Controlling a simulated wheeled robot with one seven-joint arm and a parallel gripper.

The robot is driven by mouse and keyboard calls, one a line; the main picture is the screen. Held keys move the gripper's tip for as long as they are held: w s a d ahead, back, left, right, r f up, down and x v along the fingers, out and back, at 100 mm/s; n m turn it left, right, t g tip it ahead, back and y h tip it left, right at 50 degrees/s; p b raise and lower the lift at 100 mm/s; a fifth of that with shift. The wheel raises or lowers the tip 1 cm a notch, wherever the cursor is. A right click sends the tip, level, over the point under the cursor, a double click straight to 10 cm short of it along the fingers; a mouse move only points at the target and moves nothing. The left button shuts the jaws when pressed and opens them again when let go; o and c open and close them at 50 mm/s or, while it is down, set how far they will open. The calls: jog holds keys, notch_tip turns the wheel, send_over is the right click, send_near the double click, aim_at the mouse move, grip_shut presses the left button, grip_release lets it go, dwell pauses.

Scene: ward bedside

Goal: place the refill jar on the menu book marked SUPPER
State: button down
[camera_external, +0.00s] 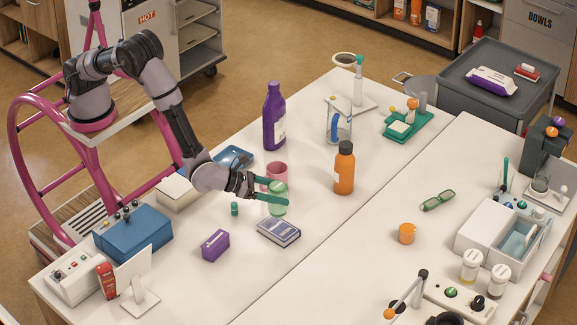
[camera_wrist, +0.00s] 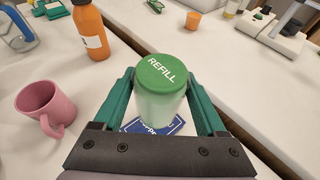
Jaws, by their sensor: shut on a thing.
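The refill jar (camera_wrist: 161,95) is pale green with a green lid reading REFILL, and it is upright. My gripper (camera_wrist: 162,108) is shut on its sides with green fingers. The jar also shows in the external view (camera_external: 279,203), where my gripper (camera_external: 277,191) reaches it from the left. A dark blue book (camera_external: 279,232) lies flat on the table just in front of the jar. In the wrist view a blue and white cover (camera_wrist: 178,127) with partly hidden lettering ending in "pper" shows below the jar. I cannot tell how high the jar is.
A pink mug (camera_wrist: 46,108) stands close behind the jar in the external view. An orange bottle (camera_external: 344,168) and a tall purple bottle (camera_external: 273,118) stand farther back. A purple box (camera_external: 215,245) and a small green item (camera_external: 234,208) lie left of the book.

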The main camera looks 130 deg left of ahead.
aim_at(279, 208)
jog(key=shift+f, duration=2.95)
jog(key=shift+f, duration=0.15)
